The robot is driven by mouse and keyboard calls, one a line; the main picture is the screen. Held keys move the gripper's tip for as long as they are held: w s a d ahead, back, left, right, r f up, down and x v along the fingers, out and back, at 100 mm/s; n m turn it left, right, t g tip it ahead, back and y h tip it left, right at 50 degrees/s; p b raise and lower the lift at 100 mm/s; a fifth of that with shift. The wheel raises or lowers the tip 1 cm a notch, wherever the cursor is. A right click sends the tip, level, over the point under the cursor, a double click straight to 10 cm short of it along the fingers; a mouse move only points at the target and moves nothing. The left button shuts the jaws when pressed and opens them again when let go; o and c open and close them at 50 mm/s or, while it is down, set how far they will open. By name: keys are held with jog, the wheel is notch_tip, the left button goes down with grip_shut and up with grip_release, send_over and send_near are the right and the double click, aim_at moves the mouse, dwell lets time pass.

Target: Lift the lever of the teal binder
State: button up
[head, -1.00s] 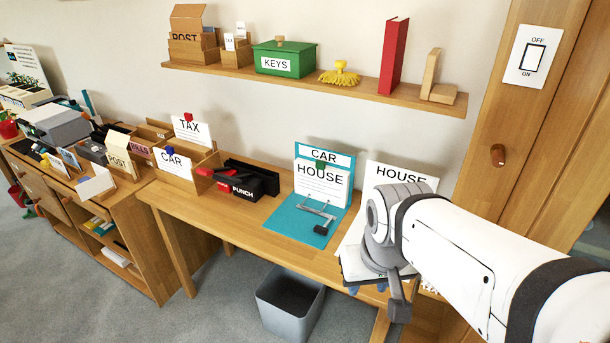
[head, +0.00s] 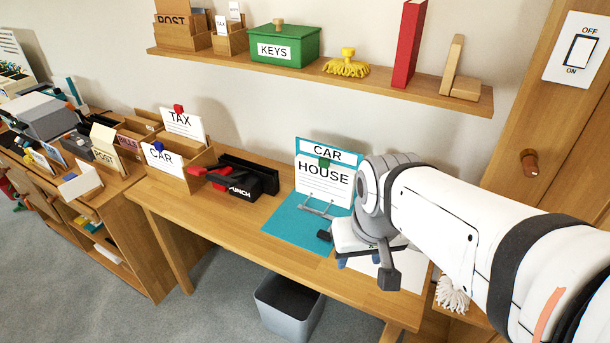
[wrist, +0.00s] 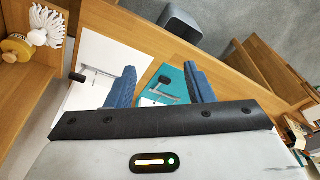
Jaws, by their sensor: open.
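The teal binder (head: 290,224) lies open on the desk, its upright cover labelled CAR, with a HOUSE sheet (head: 324,184) clipped in front. Its metal lever (head: 320,213) ends in a black knob (head: 324,235) and lies low over the teal base. My gripper is open and empty, just right of the binder in the head view, partly hidden by my wrist. In the wrist view, the blue fingers of my gripper (wrist: 160,70) are spread apart. The teal binder (wrist: 174,74) and its black knob (wrist: 164,80) show between them; the right finger covers part of the binder.
A white binder (wrist: 96,60) with its own lever lies beside the teal one, mostly behind my arm in the head view. A black punch (head: 245,178) and a card box (head: 185,180) stand to the left. A shelf (head: 330,76) runs above. A grey bin (head: 288,305) stands below.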

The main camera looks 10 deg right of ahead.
jog(key=o, duration=0.4)
jog(key=shift+m+g, duration=0.3)
jog(key=shift+m, duration=0.4)
jog(key=w, duration=0.7)
jog(key=shift+d+f, duration=0.25)
jog(key=shift+f, duration=0.15)
jog(key=shift+c, duration=0.2)
jog(key=m+g, duration=0.2)
jog(key=m, duration=0.4)
send_over(325, 233)
notch_tip(325, 233, down, 17)
jog(key=shift+r, duration=0.1)
notch_tip(325, 233, down, 8)
jog(key=shift+r, duration=0.1)
